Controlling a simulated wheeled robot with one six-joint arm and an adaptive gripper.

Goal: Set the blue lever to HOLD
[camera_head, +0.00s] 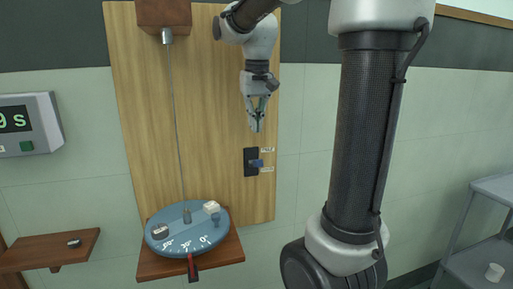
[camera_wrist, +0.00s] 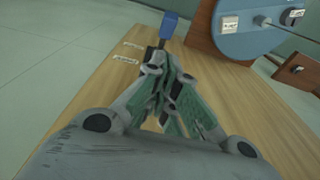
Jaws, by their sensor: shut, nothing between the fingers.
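The blue lever (camera_head: 257,163) sticks out from a black plate (camera_head: 250,156) on the wooden board. Its handle lies between an upper white label (camera_head: 266,149) and a lower one (camera_head: 266,169), a little nearer the lower; the lettering is too small to read surely. My gripper (camera_head: 257,128) is shut and empty, pointing down just above the plate, apart from the lever in the head view. In the wrist view the blue handle (camera_wrist: 169,27) shows beyond my fingertips (camera_wrist: 160,58), which partly hide the plate.
A round blue dial table (camera_head: 172,240) with small blocks and a red-tipped pointer sits on a wooden shelf below left. A thin rod (camera_head: 176,120) hangs from a wooden block above it. A timer display (camera_head: 28,124) is on the left wall. A grey cart (camera_head: 485,235) stands at right.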

